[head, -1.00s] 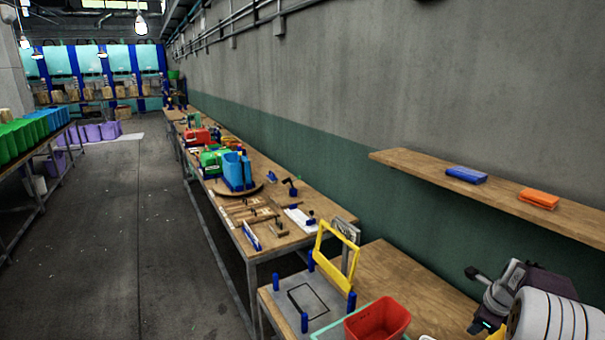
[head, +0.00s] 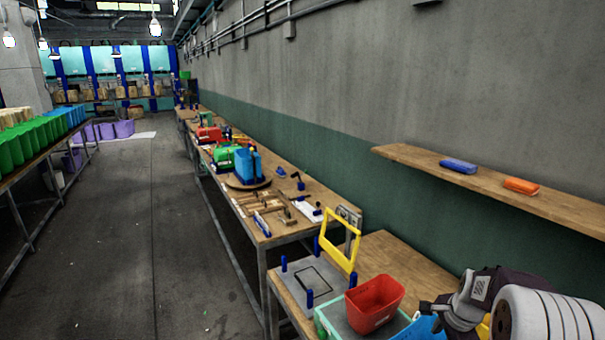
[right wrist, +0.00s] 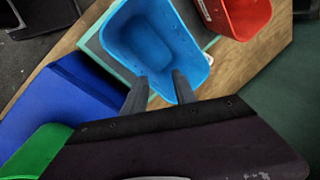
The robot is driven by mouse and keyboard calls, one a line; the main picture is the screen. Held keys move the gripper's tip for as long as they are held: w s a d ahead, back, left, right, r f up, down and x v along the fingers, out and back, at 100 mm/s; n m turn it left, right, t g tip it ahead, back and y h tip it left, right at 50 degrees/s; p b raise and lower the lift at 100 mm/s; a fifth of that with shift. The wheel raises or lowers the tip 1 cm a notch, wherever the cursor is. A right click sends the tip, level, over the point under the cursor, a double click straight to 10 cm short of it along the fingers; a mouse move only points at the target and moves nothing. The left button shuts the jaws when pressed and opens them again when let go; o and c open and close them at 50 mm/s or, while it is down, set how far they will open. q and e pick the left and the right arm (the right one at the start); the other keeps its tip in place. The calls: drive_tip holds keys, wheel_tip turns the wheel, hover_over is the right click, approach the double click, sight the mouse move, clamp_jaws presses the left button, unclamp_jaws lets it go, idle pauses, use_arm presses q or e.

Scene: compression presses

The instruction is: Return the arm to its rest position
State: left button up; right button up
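My right arm (head: 490,300), with white ringed and dark links, is at the bottom right of the head view. In the right wrist view my right gripper (right wrist: 159,77) has its two dark fingers apart, over the near rim of a blue bin (right wrist: 150,40). I cannot tell whether the fingers touch the bin. The blue bin also shows partly at the bottom edge of the head view (head: 424,328). A red bin (head: 374,303) stands beside it and also shows in the right wrist view (right wrist: 243,14). My left arm and gripper are not in view.
A yellow frame (head: 338,258) and blue posts stand by a grey plate on the near table. A wall shelf (head: 410,157) holds a blue and an orange item. A cluttered workbench (head: 283,228) runs back along the wall. The floor aisle (head: 140,230) at left is clear.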

drive_tip(key=s+a+f+n+g, duration=0.1)
drive_tip(key=s+a+f+n, duration=0.1)
drive_tip(key=s+a+n, duration=1.5)
use_arm(q)
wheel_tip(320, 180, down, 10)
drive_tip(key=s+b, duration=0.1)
drive_tip(key=b, duration=0.9)
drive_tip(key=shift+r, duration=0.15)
use_arm(e)
wheel_tip(320, 180, down, 11)
drive_tip(key=s+g+y, duration=0.1)
drive_tip(key=s, duration=0.1)
drive_tip(key=shift+a, duration=0.4)
